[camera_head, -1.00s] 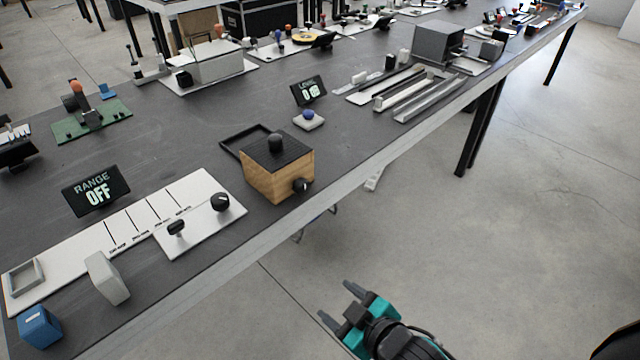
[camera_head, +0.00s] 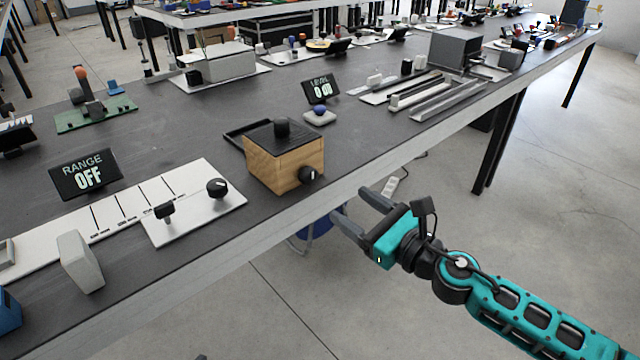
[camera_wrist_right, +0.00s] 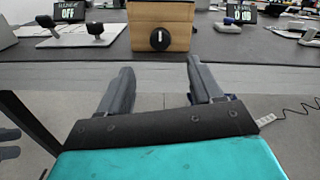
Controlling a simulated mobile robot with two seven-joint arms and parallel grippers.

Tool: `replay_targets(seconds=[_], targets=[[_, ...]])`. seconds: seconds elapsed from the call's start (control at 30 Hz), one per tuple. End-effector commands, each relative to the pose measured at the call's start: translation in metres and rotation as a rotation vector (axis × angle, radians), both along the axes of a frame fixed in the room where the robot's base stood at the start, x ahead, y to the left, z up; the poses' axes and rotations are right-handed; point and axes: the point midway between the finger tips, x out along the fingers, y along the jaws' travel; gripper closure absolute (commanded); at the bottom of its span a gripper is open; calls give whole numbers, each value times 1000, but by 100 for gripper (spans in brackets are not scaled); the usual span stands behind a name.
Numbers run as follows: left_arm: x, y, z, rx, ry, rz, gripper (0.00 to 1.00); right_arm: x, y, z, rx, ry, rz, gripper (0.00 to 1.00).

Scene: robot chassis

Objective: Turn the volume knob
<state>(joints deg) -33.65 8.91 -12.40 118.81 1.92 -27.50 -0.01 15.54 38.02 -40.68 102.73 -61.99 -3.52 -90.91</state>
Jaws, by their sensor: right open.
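A wooden box (camera_head: 272,162) with a black lid stands near the table's front edge. A black round knob (camera_head: 308,174) with a white mark is on its front right face. The knob also shows in the right wrist view (camera_wrist_right: 160,40), facing the camera with its mark upright. Another black knob (camera_head: 216,187) sits on a white panel to the left of the box. A small display (camera_head: 320,90) reading LEVEL stands behind the box. My right gripper (camera_head: 353,212) is open and empty, off the table's front edge, in front of the box and apart from the knob. My left gripper is out of view.
A RANGE display reading OFF (camera_head: 86,175) stands behind the white panel at left. A grey block (camera_head: 80,262) stands on the near left. White rails (camera_head: 425,95) lie right of the box. The table's front edge (camera_head: 345,190) lies between my right gripper and the box.

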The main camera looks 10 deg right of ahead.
Motion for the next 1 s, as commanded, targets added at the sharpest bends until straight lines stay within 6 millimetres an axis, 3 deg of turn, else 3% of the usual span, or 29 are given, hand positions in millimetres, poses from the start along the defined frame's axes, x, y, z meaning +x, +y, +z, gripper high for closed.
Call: replay_targets(seconds=[0.2,0.43,0.9,1.0], targets=[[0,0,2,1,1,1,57,39,29,2,5,-2,0,35],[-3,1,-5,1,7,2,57,69,50,0,5,1,-1,35],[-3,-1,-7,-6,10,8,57,80,59,0,5,3,-1,35],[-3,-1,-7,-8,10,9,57,80,58,0,5,3,-1,44]])
